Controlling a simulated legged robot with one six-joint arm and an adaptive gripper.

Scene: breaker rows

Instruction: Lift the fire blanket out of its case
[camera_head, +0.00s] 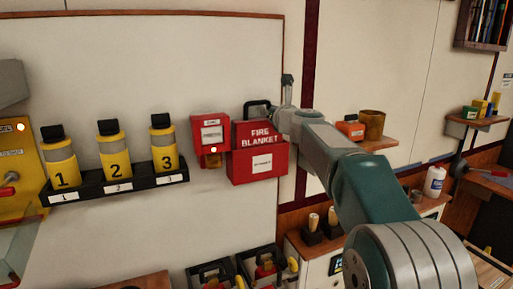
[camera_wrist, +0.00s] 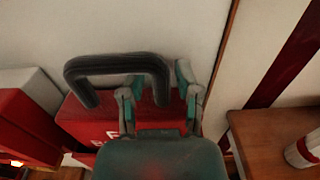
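The fire blanket (camera_head: 262,134) is a red block with white "FIRE BLANKET" lettering and a black handle (camera_head: 256,104) on top. It sits upright in its red wall case (camera_head: 275,167), with its upper part showing. In the wrist view, the blanket's red top (camera_wrist: 95,122) lies below the black handle (camera_wrist: 110,64). My gripper (camera_wrist: 156,84) is open, its fingers apart over the right part of the blanket. The handle's right end shows between the fingers; I cannot tell whether they touch it. In the head view, my gripper (camera_head: 287,90) is just right of the handle.
A smaller red box (camera_head: 210,130) hangs close left of the case. Yellow numbered canisters (camera_head: 115,158) stand in a black wall rack further left. A wooden shelf (camera_head: 376,142) with an orange box and brown cup is at the right. The wall above the handle is clear.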

